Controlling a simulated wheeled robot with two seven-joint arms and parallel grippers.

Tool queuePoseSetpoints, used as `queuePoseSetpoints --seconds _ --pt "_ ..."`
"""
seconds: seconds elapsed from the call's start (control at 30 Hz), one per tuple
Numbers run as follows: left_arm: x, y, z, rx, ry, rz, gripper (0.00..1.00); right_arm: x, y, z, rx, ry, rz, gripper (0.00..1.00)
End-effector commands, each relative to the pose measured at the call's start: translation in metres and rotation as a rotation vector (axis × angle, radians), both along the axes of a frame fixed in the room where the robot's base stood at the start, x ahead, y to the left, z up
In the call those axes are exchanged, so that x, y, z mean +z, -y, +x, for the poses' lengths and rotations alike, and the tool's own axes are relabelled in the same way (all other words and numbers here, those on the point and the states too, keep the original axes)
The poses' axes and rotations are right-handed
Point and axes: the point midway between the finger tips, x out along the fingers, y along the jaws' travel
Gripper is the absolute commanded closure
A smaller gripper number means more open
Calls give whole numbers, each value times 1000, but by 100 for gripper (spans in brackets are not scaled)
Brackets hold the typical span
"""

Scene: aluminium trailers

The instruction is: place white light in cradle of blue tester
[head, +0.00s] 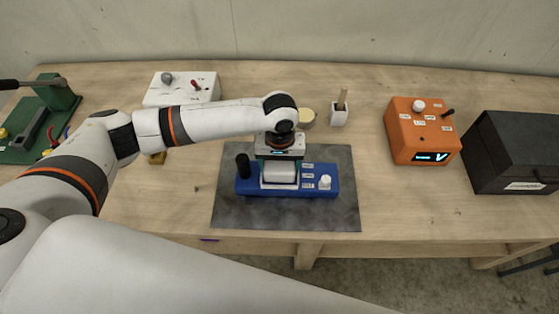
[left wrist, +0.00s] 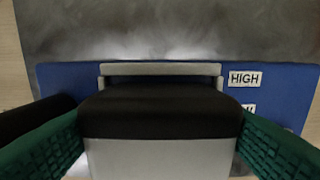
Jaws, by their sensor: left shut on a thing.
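The blue tester (head: 306,190) lies on a dark mat, with a black knob at its left end and a white knob at its right. Its pale cradle (left wrist: 160,68) shows as a grey-white rim just beyond the held light in the left wrist view. My left gripper (head: 280,160) points down over the middle of the tester. It is shut on the white light (left wrist: 160,155), which has a black band, between green finger pads. The light (head: 280,173) appears at or just above the cradle; I cannot tell whether it is seated. My right gripper is not in view.
The dark mat (head: 335,215) lies near the table's front edge. An orange tester (head: 420,130) and a black box (head: 515,155) stand to the right. A green fixture (head: 60,92) is at left.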

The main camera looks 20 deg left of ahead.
Motion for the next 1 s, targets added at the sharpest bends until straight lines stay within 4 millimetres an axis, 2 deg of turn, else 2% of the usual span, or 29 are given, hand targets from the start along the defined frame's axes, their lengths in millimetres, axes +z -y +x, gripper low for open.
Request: queuePoseSetpoints --seconds 0.2,0.57,0.6,0.7,1.0 --pt "0 0 0 0 1 -1 54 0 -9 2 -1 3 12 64" --pt "-12 0 -1 1 -3 0 54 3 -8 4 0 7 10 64" --pt "-13 0 -1 1 -4 1 24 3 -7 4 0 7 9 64" --pt "-15 0 -3 0 -8 2 8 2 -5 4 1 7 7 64" --pt "-17 -3 -3 4 -11 7 6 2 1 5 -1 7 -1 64"
